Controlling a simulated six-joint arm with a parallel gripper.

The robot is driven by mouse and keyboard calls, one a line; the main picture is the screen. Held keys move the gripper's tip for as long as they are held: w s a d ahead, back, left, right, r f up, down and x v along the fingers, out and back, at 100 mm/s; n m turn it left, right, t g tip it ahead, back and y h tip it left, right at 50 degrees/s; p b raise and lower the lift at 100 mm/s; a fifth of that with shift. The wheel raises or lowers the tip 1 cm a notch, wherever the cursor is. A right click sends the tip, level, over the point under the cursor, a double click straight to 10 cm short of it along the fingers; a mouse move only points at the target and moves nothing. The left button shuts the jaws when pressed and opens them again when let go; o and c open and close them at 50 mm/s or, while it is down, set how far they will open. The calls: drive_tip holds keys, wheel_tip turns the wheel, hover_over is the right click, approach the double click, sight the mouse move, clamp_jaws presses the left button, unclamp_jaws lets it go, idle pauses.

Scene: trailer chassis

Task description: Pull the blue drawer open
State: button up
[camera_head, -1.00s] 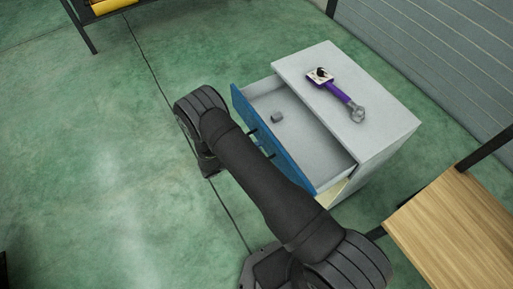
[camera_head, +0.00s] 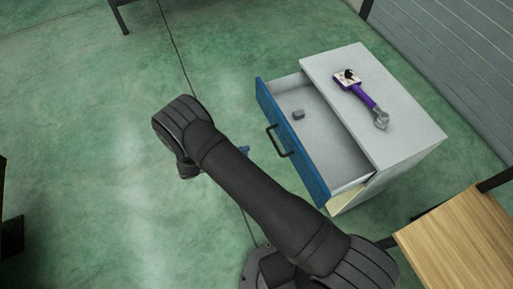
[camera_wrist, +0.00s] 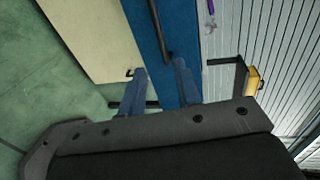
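The blue drawer (camera_head: 292,141) is pulled out of the grey cabinet (camera_head: 415,136), with its inside showing. Its black handle (camera_head: 280,141) is on the front face. In the wrist view the blue front (camera_wrist: 178,30) and the black handle (camera_wrist: 158,30) lie ahead of the fingers. My gripper (camera_wrist: 159,68) is open, its two blue fingers apart with nothing held between them. In the head view only a blue fingertip shows past my arm, left of the handle and apart from it; the rest is hidden.
A small grey block (camera_head: 298,114) lies in the drawer. A purple-handled tool (camera_head: 363,97) lies on the cabinet top. A cream lower drawer front (camera_wrist: 88,40) is below the blue one. A wooden table (camera_head: 460,240) stands at right.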

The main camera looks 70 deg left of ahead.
sight(275, 142)
drive_tip(key=shift+v, duration=1.5)
drive_tip(key=shift+w, duration=0.1)
drive_tip(key=x, duration=1.7)
drive_tip(key=shift+w, duration=0.2)
drive_tip(key=v, duration=1.7)
drive_tip(key=shift+s, duration=0.3)
